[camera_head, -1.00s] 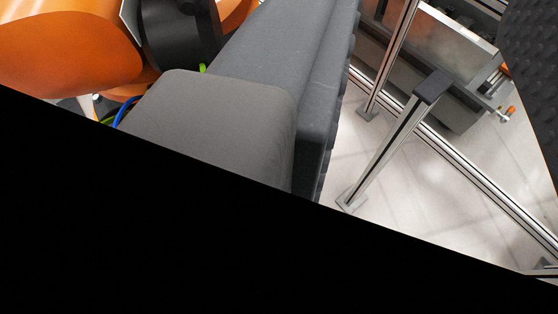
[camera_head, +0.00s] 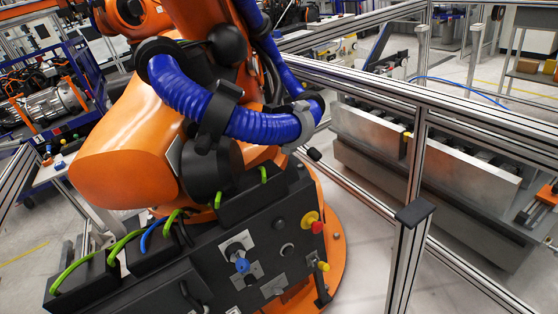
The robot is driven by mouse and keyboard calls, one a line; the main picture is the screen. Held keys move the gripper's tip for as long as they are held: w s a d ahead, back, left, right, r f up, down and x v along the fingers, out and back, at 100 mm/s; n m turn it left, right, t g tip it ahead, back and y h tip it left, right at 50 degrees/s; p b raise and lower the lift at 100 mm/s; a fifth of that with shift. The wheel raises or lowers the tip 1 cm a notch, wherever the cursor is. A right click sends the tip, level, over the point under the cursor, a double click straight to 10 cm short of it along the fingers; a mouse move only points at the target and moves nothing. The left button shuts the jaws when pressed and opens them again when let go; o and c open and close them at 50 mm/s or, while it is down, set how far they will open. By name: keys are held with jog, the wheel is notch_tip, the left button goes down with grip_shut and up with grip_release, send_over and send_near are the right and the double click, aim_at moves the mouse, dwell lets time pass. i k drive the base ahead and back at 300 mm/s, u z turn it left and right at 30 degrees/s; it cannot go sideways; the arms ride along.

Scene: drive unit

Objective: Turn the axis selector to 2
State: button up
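A dark control box (camera_head: 205,262) stands at the foot of a large orange industrial robot arm (camera_head: 130,150). Its front face carries a blue knob (camera_head: 242,265) on a silver plate, a red button (camera_head: 317,227) on a yellow base and a yellow knob (camera_head: 322,266). Which of these is the axis selector, and any position numbers, are too small to tell. The panel is tilted in the picture. My gripper is not in view.
Green cables (camera_head: 125,243) rise from the top of the box. A thick blue hose (camera_head: 185,100) runs along the orange arm. An aluminium frame fence (camera_head: 418,160) stands to the right, with metal blocks behind it. Pale floor shows at the lower right.

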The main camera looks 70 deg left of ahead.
aim_at(249, 280)
jog(key=u, duration=0.1)
jog(key=k, duration=0.5)
jog(key=u, duration=0.65)
jog(key=i, duration=0.5)
jog(key=u, duration=0.1)
